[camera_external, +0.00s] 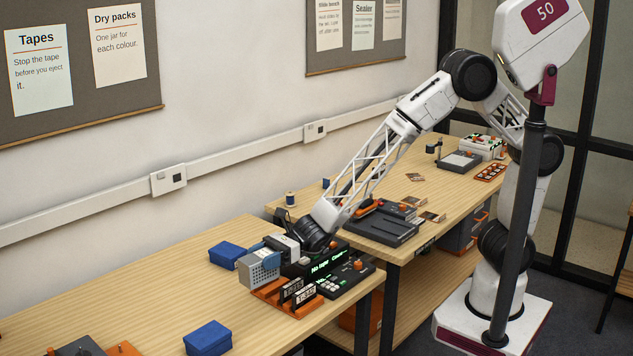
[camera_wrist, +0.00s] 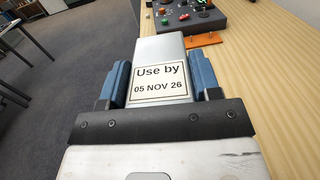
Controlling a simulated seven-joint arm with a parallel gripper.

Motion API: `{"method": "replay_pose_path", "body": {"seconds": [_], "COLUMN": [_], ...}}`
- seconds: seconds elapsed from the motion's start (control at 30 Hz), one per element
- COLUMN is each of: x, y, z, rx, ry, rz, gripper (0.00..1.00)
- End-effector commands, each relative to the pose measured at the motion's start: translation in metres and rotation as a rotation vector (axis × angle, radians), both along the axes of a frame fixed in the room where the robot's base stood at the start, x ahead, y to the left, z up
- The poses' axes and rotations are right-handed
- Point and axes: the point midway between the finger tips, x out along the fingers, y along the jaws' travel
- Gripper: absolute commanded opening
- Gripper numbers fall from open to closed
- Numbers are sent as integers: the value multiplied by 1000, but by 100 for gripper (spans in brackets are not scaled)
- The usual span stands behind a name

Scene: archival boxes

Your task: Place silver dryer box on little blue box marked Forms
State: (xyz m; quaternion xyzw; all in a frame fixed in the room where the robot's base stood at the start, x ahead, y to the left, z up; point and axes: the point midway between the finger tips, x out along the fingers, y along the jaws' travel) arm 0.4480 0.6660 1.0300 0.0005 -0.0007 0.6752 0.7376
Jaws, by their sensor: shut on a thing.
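My gripper (camera_wrist: 160,84) is shut on a silver box, the dryer box (camera_wrist: 159,50), with a blue finger pad on each side. Its label reads "Use by 05 NOV 26". In the external view the silver box (camera_external: 259,273) shows a perforated face and is held above the near table, over or beside an orange rack. One small blue box (camera_external: 227,256) sits just left of and behind it. Another small blue box (camera_external: 208,338) sits nearer the table's front. No Forms marking is readable on either.
The orange rack (camera_external: 268,293) holds dark labelled cartridges, beside a dark device (camera_external: 345,276) with lit green text. Bare tabletop (camera_external: 150,290) lies left of the blue boxes. Dark and orange items sit at the lower left corner (camera_external: 85,347).

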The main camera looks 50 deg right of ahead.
Motion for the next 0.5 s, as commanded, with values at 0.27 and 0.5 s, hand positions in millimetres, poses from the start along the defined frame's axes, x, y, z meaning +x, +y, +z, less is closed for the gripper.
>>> {"method": "replay_pose_path", "body": {"seconds": [0.27,0.5], "x": [-46,-48], "y": [32,34], "z": [-1,-36], "rx": [-2,-3], "ry": [1,3], "rz": [84,89], "gripper": [25,25]}}
